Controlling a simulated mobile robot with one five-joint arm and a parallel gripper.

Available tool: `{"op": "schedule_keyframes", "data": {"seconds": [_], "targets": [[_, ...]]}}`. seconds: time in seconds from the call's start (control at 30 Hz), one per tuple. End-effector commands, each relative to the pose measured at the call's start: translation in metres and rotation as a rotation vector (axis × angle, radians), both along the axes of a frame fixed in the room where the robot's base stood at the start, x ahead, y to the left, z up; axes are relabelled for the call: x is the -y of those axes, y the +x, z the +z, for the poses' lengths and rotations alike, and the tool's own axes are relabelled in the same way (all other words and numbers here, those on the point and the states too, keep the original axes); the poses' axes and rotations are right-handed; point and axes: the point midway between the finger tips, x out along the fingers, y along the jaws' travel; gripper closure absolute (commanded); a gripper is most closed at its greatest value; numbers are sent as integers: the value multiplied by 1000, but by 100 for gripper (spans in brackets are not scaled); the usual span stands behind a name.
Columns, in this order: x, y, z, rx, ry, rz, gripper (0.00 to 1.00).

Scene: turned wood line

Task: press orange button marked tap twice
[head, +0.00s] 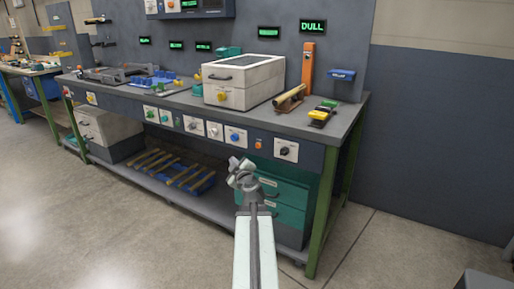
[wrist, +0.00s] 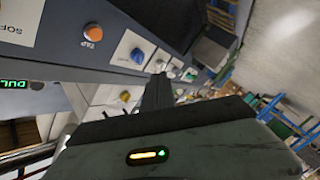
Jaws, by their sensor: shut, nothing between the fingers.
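The orange button (head: 258,145) is a small round button on the front panel of the workbench, between a blue knob and a dark knob. In the wrist view, which is turned on its side, the orange button (wrist: 93,32) shows at upper left with the label TAP beside it. My gripper (head: 240,165) is in front of the bench, a little below and left of the button in the head view. In the wrist view the gripper (wrist: 158,78) is shut and empty, apart from the button and pointing nearer the blue knob. I cannot tell its exact distance from the panel.
A blue knob (head: 235,136) and a dark knob (head: 284,150) flank the button. Teal drawers (head: 283,190) stand below. A white box (head: 236,97) is on the bench top (head: 345,110). A display (head: 312,26) reads DULL.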

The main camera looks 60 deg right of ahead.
Motion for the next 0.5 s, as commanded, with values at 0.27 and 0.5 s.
{"op": "schedule_keyframes", "data": {"seconds": [0.27, 0.5], "targets": [[24, -28, 6, -8, -45, -74, 100], [23, -27, 6, -8, -45, -71, 100]]}}
